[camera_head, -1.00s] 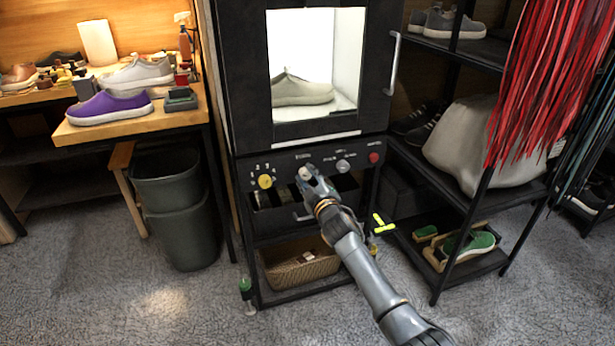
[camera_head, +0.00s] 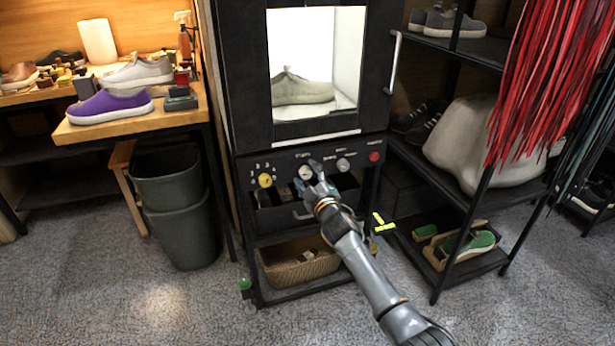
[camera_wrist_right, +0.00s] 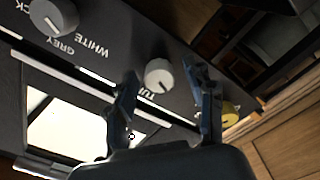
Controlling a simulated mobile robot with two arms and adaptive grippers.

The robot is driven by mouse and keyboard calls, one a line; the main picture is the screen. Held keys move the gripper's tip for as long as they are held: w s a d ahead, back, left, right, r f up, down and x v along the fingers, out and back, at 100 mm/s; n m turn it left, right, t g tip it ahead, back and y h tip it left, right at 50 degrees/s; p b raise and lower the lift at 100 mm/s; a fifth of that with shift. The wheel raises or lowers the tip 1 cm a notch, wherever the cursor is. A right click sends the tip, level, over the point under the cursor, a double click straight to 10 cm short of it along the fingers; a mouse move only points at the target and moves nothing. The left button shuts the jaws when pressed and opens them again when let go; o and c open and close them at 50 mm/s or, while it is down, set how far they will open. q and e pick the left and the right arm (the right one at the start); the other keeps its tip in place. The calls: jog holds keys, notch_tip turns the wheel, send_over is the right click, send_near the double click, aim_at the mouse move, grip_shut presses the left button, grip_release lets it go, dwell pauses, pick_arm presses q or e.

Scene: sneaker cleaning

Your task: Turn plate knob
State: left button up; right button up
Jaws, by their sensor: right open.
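The pale plate knob (camera_head: 305,172) is on the dark control panel (camera_head: 283,164) under the cabinet's lit window. In the right wrist view the knob (camera_wrist_right: 158,75) has a partly hidden label starting "TU" beside it. My right gripper (camera_head: 306,175) is open in front of this knob. In the right wrist view its two dark fingers (camera_wrist_right: 161,78) stand apart, one on each side of the knob, with a visible gap and no clear contact. My left gripper is not in view.
A yellow knob (camera_head: 265,181) is left of the plate knob. A grey knob (camera_head: 343,165) and a red button (camera_head: 375,157) are to its right. A grey shoe (camera_head: 302,90) stands inside the lit cabinet. A shelf rack (camera_head: 462,190) is close on the right.

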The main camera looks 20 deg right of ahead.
jog(key=s, duration=1.2)
jog(key=shift+d, duration=0.2)
